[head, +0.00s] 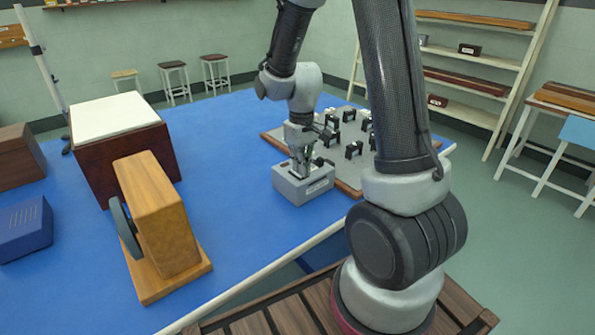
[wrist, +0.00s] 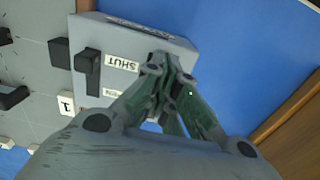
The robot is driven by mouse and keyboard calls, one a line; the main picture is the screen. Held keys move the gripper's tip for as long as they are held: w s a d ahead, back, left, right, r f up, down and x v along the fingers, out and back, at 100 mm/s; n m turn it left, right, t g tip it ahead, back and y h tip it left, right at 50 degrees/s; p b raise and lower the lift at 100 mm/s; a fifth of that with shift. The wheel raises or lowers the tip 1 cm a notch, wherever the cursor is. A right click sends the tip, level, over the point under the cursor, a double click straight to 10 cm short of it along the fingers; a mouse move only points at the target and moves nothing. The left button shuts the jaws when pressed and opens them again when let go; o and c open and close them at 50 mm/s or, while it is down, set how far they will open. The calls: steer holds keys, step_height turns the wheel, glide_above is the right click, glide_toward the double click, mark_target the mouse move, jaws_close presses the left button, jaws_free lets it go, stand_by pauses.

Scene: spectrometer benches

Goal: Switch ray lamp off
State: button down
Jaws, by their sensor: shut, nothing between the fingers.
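A grey box (head: 303,187), which looks like the ray lamp, stands on the blue table beside a grey board. In the wrist view the box (wrist: 150,38) carries a white label (wrist: 122,62) reading "SHUT" and a second label, partly hidden. A black lever or knob (wrist: 88,65) shows to the left of these labels. My gripper (head: 299,168) is shut and empty, pointing down over the box. In the wrist view my fingertips (wrist: 168,68) are right of the label and apart from the black lever. Whether they touch the box I cannot tell.
The grey board (wrist: 30,75) carries several small black holders. A wooden block with a dark disc (head: 160,215) stands at the front left. A dark box with a white top (head: 112,118) stands behind it. The blue table (head: 235,150) is clear between them and the grey box.

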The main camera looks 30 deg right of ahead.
steer(key=shift+r, duration=3.5)
steer(key=s+r+m+t, duration=0.1)
steer(key=s+r+t, duration=0.1)
steer(key=s+r, duration=0.5)
steer(key=s+d+r+m+t, duration=0.1)
steer(key=s+r+t, duration=0.1)
steer(key=s+r, duration=0.5)
steer(key=s, duration=0.5)
steer(key=shift+s+d, duration=0.3)
steer(key=shift+s, duration=0.05)
